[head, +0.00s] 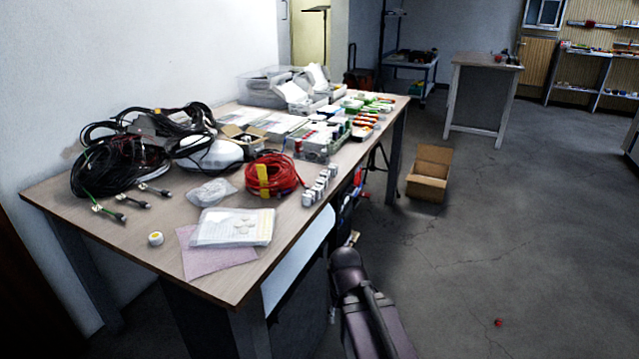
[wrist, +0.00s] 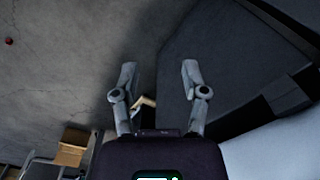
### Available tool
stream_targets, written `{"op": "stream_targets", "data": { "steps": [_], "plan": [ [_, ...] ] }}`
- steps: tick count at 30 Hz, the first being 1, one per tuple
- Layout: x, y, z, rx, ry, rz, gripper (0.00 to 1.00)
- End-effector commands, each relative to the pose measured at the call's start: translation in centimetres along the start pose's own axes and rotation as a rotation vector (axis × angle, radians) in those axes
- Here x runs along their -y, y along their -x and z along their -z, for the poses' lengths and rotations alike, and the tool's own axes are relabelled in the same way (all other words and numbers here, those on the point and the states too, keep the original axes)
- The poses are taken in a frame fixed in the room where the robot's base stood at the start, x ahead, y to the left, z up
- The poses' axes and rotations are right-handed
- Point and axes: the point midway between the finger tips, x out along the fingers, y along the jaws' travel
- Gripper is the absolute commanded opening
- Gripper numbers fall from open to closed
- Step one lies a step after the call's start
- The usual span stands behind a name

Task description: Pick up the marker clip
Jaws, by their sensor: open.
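I cannot tell for sure which thing is the marker clip. A small red thing (head: 498,322) lies alone on the floor at the lower right of the head view; a small red thing also shows at the top left of the wrist view (wrist: 9,41). My gripper (wrist: 158,72) is open, its two fingers spread and nothing held between the tips. A small beige piece (wrist: 145,102) shows beside the left finger, partly hidden by it. In the head view my arm reaches down beside the table, and its fingers cannot be made out.
The table (head: 165,256) carries black cables (head: 105,165), a red cable coil (head: 275,175), a white-yellow roll (head: 155,239), a bagged pack (head: 232,227) and several boxes. An open cardboard box (head: 428,180) stands on the floor. The floor at the right is mostly free.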

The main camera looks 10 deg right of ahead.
Motion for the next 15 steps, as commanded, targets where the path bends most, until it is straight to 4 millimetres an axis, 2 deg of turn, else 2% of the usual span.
{"op": "stream_targets", "data": {
  "steps": [3,6,11,15],
  "plan": [
    [0.0,0.0,0.0,0.0,0.0,0.0,0.57],
    [0.0,0.1,0.0,0.0,0.0,0.0,0.77],
    [0.0,0.8,0.1,-0.001,0.0,0.0,0.77],
    [0.0,2.2,0.2,-0.004,0.0,0.0,0.77]
  ]
}}
